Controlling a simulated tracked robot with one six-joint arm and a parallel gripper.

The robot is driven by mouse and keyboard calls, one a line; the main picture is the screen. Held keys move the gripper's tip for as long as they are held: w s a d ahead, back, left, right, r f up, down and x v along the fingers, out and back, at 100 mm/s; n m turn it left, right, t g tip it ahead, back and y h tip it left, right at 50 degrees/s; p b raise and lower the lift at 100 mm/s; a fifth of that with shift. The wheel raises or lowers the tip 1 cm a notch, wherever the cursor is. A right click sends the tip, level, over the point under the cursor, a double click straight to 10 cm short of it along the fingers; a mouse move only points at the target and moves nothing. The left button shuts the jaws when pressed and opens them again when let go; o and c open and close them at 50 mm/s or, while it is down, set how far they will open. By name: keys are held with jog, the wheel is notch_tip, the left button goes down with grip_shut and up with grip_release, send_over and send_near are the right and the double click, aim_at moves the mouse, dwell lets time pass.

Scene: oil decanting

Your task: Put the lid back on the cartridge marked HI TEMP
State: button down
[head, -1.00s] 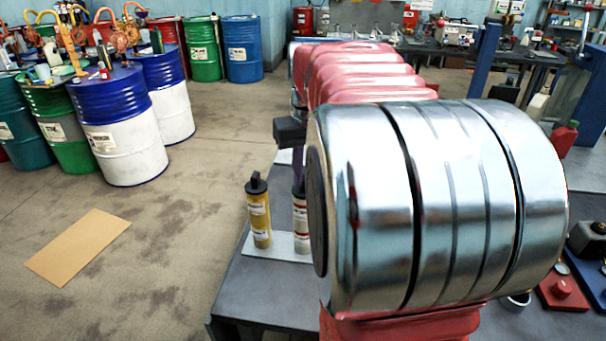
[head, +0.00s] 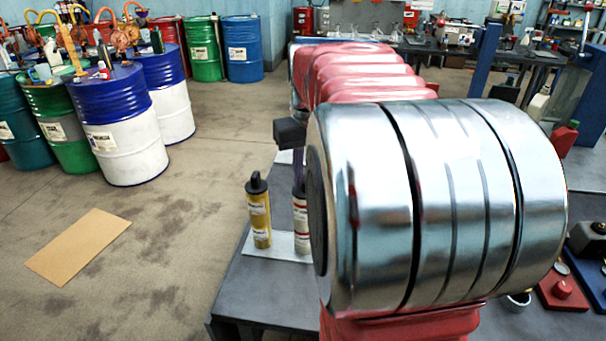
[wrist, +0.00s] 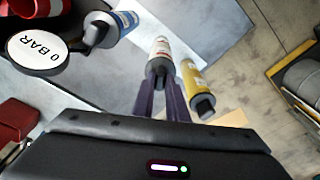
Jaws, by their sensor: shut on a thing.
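A white cartridge with red marks (wrist: 161,48) stands upright on a pale plate. It also shows in the head view (head: 300,222), partly hidden by my arm. My gripper (wrist: 162,84) has its two purple fingers closed around a black lid (wrist: 158,70) at this cartridge's top end. The lid looks in line with the cartridge, but I cannot tell whether it is fully seated. A yellow cartridge (head: 259,218) with a black lid stands just to the left in the head view, and to the right in the wrist view (wrist: 191,75). No HI TEMP mark is readable.
A blue-labelled cartridge (wrist: 126,20) with a black top and a round "0 BAR" gauge (wrist: 38,50) are at the wrist view's upper left. The pale plate (head: 284,243) lies near the bench's left edge. Drums (head: 118,125) stand on the floor beyond.

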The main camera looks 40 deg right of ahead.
dwell(0.8)
jog(key=c, duration=1.7)
grip_release()
jog(key=shift+o, duration=0.8)
jog(key=o, duration=0.3)
jog(key=shift+o, duration=0.2)
jog(key=shift+w+r, duration=0.1)
jog(key=shift+r, duration=0.05)
jog(key=shift+r, duration=3.3)
jog(key=shift+c, duration=0.4)
grip_shut()
